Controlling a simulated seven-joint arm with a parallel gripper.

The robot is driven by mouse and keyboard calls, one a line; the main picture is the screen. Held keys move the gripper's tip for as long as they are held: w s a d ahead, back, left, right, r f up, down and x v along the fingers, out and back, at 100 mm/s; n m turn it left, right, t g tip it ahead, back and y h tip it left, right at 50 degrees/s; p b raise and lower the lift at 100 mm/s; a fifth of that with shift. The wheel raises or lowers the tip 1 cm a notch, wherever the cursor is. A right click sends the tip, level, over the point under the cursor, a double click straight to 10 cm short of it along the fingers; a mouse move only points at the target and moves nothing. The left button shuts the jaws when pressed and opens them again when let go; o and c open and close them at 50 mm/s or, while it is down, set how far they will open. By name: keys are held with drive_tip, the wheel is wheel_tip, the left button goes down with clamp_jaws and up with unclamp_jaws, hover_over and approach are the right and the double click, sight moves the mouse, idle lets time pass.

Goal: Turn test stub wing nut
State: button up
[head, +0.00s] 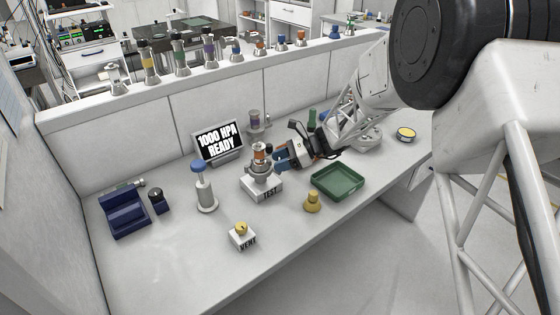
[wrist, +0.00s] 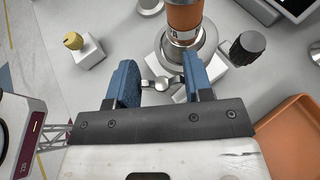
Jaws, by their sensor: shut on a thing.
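The test stub stands on a white block labelled TEST (head: 262,188) in the middle of the bench. An upright gauge with an orange band (head: 259,154) sits on it; its orange body also shows in the wrist view (wrist: 183,17), above a round metal flange (wrist: 205,45). The metal wing nut (wrist: 160,83) is at the near side of the flange. My gripper (head: 281,160) reaches in from the right. In the wrist view its blue fingers (wrist: 160,84) are on either side of the wing nut, shut on it. The wing nut cannot be made out in the head view.
A display (head: 219,142) reads 1000 HPA READY. A green tray (head: 338,194) and a brass piece (head: 312,202) are right of the stub. A VENT block with yellow knob (head: 241,230) is in front, a blue-topped cylinder (head: 205,190) left. An orange tray (wrist: 292,132) shows in the wrist view.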

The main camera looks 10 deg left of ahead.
drive_tip(key=o, duration=0.9)
drive_tip(key=shift+d, duration=0.1)
drive_tip(key=shift+v, duration=3.85)
